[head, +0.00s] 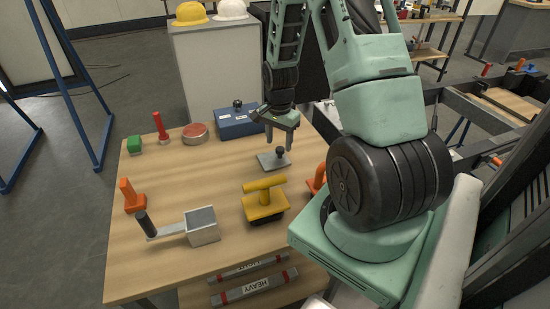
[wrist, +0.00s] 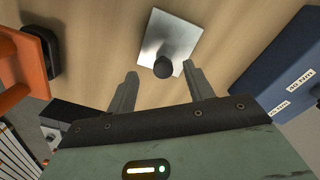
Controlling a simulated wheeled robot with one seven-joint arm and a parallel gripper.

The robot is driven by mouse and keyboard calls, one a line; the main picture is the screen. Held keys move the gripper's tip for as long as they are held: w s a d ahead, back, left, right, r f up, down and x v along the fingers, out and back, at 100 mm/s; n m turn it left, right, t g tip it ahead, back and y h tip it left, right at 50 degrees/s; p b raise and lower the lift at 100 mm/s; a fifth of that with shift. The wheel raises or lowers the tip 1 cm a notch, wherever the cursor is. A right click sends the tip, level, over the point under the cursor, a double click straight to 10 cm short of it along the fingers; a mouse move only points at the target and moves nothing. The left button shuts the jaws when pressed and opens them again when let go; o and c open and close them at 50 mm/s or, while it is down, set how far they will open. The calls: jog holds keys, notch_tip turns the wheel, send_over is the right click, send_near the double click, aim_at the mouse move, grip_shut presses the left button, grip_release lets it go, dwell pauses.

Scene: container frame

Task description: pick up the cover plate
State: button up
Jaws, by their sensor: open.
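The cover plate (head: 269,161) is a flat grey metal square with a black knob (head: 280,151) on it, lying on the wooden table. In the wrist view the plate (wrist: 168,32) lies just beyond the fingertips, with its black knob (wrist: 163,68) near the gap between them. My gripper (head: 279,147) is open and points down above the plate; it also shows in the wrist view (wrist: 160,75). Its fingers straddle the line to the knob, and nothing is held. I cannot tell the exact height of the fingertips over the knob.
A blue box (head: 238,121) stands behind the plate. A yellow-handled tool (head: 264,199) stands in front, and an orange-handled tool (head: 318,178) stands to the right. A grey box with a black handle (head: 202,226) is at front left. The table's left middle is clear.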

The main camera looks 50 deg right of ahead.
aim_at(280, 149)
jog(key=shift+w+d+f+p, duration=0.1)
jog(key=shift+d+f+p, duration=0.05)
jog(key=shift+f, duration=0.7)
jog(key=shift+d+f+p, duration=0.15)
jog(key=shift+f+p, duration=0.05)
jog(key=shift+f, duration=0.7)
jog(key=shift+w+d+f+p, duration=0.1)
jog(key=shift+d+f+p, duration=0.05)
jog(key=shift+f, duration=0.7)
grip_shut()
